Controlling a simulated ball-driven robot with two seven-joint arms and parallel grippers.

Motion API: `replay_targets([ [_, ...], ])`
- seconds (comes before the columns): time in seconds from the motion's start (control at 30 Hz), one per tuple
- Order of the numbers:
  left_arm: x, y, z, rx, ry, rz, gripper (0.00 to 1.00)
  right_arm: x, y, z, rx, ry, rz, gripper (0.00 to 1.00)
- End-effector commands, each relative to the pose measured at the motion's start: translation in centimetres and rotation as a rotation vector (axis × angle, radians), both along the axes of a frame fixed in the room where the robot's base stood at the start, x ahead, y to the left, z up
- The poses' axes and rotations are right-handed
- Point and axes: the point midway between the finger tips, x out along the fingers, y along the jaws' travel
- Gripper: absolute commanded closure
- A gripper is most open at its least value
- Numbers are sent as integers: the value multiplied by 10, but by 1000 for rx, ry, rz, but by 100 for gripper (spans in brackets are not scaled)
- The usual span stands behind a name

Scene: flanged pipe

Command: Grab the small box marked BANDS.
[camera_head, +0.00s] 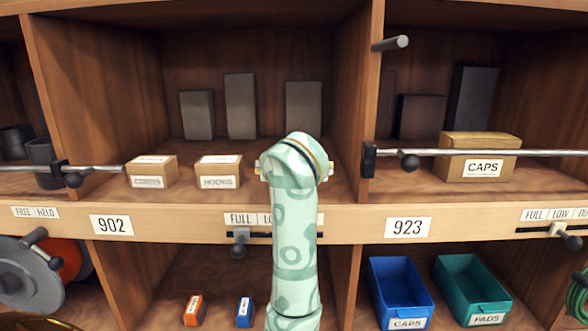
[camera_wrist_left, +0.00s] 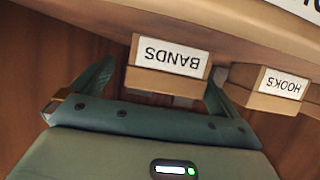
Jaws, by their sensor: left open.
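The small box marked BANDS (camera_wrist_left: 166,70) shows upside down in the left wrist view, tan with a white label. My left gripper (camera_wrist_left: 158,78) is open, with one finger on each side of the box. The box lies in the gap between the fingers; I cannot tell whether either finger touches it. My right gripper is not in view.
A box marked HOOKS (camera_head: 218,171) stands close beside, also in the left wrist view (camera_wrist_left: 267,88). Another small box (camera_head: 151,171) is further left. Dark blocks (camera_head: 241,106) stand behind. The divider (camera_head: 357,100) and the shelf's front edge (camera_head: 170,222) bound the compartment. A rod (camera_head: 480,152) crosses the right bay.

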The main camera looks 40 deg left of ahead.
Motion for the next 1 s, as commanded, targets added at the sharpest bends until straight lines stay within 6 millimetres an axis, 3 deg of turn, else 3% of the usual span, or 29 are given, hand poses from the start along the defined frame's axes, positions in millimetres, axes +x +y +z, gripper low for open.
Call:
replay_targets([
  [0.2, 19, 18, -12, 2, 3, 1, 0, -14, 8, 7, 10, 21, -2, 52],
  [0.43, 21, 19, -14, 0, 0, 0, 0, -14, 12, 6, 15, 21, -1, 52],
  [0.63, 21, 19, -14, 0, 0, 0, 50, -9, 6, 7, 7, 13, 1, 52],
  [1.0, 21, 19, -6, 0, -2, -1, 50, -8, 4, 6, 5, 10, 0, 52],
])
